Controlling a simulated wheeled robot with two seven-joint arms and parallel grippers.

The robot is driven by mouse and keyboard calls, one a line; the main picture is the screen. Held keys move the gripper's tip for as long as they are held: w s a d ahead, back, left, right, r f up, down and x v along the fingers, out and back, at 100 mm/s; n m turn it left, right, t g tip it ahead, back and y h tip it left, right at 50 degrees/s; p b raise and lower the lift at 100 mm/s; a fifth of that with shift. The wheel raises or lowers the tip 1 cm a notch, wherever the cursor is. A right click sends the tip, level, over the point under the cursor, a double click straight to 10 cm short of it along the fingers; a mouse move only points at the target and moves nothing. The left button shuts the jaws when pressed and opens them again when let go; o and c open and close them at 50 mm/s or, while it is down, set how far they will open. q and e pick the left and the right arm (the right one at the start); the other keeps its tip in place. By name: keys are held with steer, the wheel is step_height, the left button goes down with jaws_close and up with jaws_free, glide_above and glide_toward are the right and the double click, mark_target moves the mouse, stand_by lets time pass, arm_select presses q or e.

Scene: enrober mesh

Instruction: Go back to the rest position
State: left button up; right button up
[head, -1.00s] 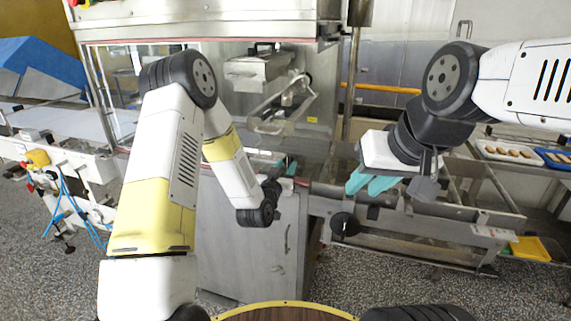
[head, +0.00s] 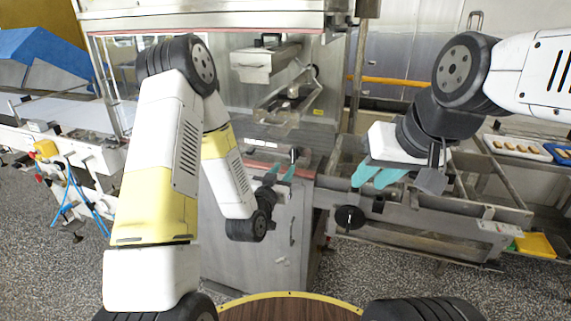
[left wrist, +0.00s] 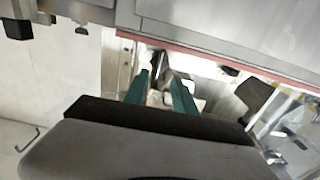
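My left gripper (head: 282,170) has teal fingers and hangs in front of the steel machine's opening, close to its red-edged ledge. It is empty as far as I see. In the left wrist view its two fingers (left wrist: 160,96) stand apart, with a gap between them. My right gripper (head: 371,178) is over the left end of the steel conveyor frame (head: 415,215).
The steel machine cabinet (head: 262,235) stands straight ahead, with a metal hood above. Trays of brown pieces (head: 515,147) lie at the right, above a yellow bin (head: 536,244). A white belt (head: 65,112) is at the left. Speckled floor is open in front.

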arm_select(q)
steer(key=shift+r, duration=0.1)
steer(key=s+a+r+g+y, duration=0.1)
steer(key=s+a+r+g, duration=0.25)
steer(key=r, duration=0.25)
steer(key=s+a+r+g+y, duration=0.2)
steer(key=a+r, duration=0.2)
steer(key=r, duration=0.2)
steer(key=s+a+r+n+g, duration=0.1)
steer(key=s+a+r+g, duration=0.1)
steer(key=s, duration=0.9)
steer(key=s+a+r+n+g, duration=0.1)
steer(key=s+a+r+g, duration=0.1)
steer(key=s, duration=1)
steer(key=shift+a+r+n+g, duration=0.15)
steer(key=shift+r+n+g, duration=0.3)
steer(key=shift+g, duration=0.3)
